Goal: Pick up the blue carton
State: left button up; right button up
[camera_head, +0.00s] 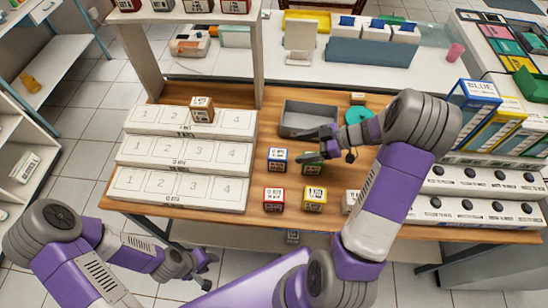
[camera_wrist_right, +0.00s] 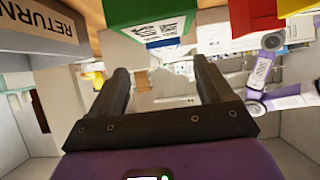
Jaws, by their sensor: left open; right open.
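The blue carton (camera_head: 277,160), a small cube with a blue band and white label, stands on the wooden table left of the green carton (camera_head: 312,167). My right gripper (camera_head: 306,146) is open above and around the back of the green carton, right of the blue carton, and partly hides the green one. In the right wrist view, the open fingers (camera_wrist_right: 160,78) are empty; the green carton (camera_wrist_right: 148,18) is beyond them, with a blue strip (camera_wrist_right: 163,42) probably of the blue carton. My left gripper (camera_head: 202,264) is open and empty below the table's front edge.
A red carton (camera_head: 274,200), a yellow carton (camera_head: 315,199) and a white carton (camera_head: 350,203) stand in front. A grey bin (camera_head: 308,118) is behind. White numbered racks (camera_head: 180,185) fill the left, one carton (camera_head: 202,109) on them. Coloured boxes (camera_head: 473,100) stand at right.

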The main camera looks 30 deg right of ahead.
aim_at(283, 154)
jog(key=b+x, duration=0.1)
jog(key=x, duration=0.3)
jog(key=b+x, duration=0.1)
jog(key=x, duration=0.1)
jog(key=shift+s+a+f+b, duration=0.2)
jog(key=shift+f+b, duration=0.1)
jog(key=shift+f, duration=0.05)
jog(key=shift+w+a+f, duration=0.15)
jog(key=shift+w+a, duration=0.05)
jog(key=shift+a, duration=0.1)
jog(key=c, duration=1.1)
